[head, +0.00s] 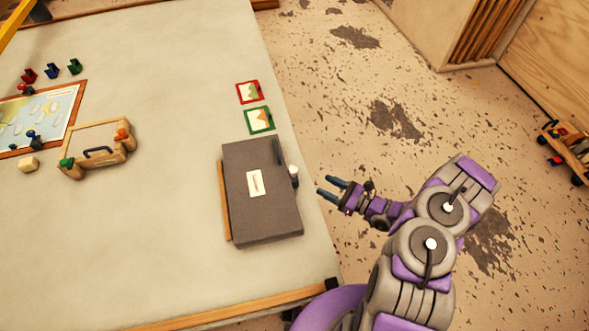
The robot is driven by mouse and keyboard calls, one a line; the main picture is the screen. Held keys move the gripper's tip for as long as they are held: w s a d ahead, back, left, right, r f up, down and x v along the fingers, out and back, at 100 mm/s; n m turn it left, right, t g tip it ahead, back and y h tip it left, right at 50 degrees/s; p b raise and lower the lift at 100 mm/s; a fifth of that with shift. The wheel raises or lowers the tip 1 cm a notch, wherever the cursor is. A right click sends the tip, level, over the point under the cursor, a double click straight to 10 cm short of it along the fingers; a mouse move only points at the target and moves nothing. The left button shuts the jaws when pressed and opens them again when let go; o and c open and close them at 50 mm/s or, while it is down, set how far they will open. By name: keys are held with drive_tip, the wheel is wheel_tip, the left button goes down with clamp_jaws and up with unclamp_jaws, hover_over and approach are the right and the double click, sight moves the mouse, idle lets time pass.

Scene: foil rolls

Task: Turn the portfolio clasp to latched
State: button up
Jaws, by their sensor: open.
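The portfolio (263,213) is a dark grey flat case with a pale label (254,183), lying near the right edge of the table. A small clasp (294,171) with a white part and a dark end sticks out at its right side. Whether the clasp is latched is too small to tell. My gripper (329,188) is open and empty, its two dark fingers pointing left toward the clasp. It is just right of the clasp, with a small gap between them, beyond the table's right edge in the picture.
The table (180,220) has bare room left of the portfolio. A red-framed card (249,92) and a green-framed card (259,120) lie above it. A wooden frame with a handle (97,150) and a map board (45,112) stand at the left. A wooden cart (572,150) is far right.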

sight(293, 169)
drive_tip(key=b+x, duration=0.1)
drive_tip(key=x, duration=1.2)
drive_tip(key=shift+w+a+b, duration=0.2)
drive_tip(key=shift+a+b, duration=0.05)
drive_tip(key=shift+b, duration=0.05)
drive_tip(key=shift+c, duration=0.2)
drive_tip(key=c, duration=0.9)
